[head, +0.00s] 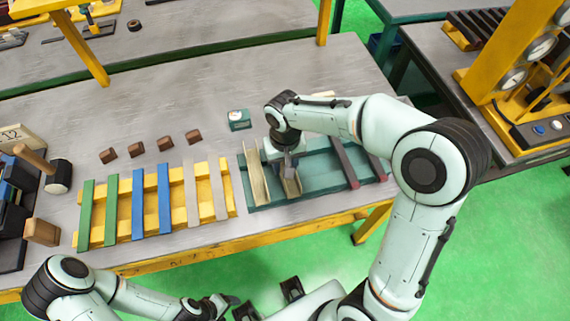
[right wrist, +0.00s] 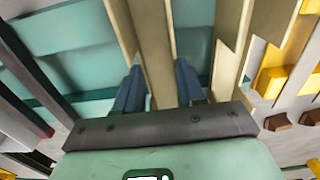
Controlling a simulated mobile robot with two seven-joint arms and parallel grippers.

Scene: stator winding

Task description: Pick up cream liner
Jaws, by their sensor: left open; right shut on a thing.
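Two cream channel-shaped liners lie at the left part of the teal tray (head: 320,172) in the head view. My right gripper (right wrist: 158,88) is shut on the right-hand cream liner (head: 291,187), with one blue-grey finger on each side of it. This liner also shows in the right wrist view (right wrist: 150,40). I cannot tell whether it is clear of the tray. The other cream liner (head: 258,182) lies beside it, apart from the fingers. My left gripper (head: 226,303) is open and empty at the bottom of the head view, away from the tray.
Two dark strips (head: 345,162) lie at the tray's right. A yellow rack (head: 124,208) with green, blue and pale strips stands to the left. Several brown blocks (head: 151,146), a small teal device (head: 239,119) and a mallet (head: 58,175) are around.

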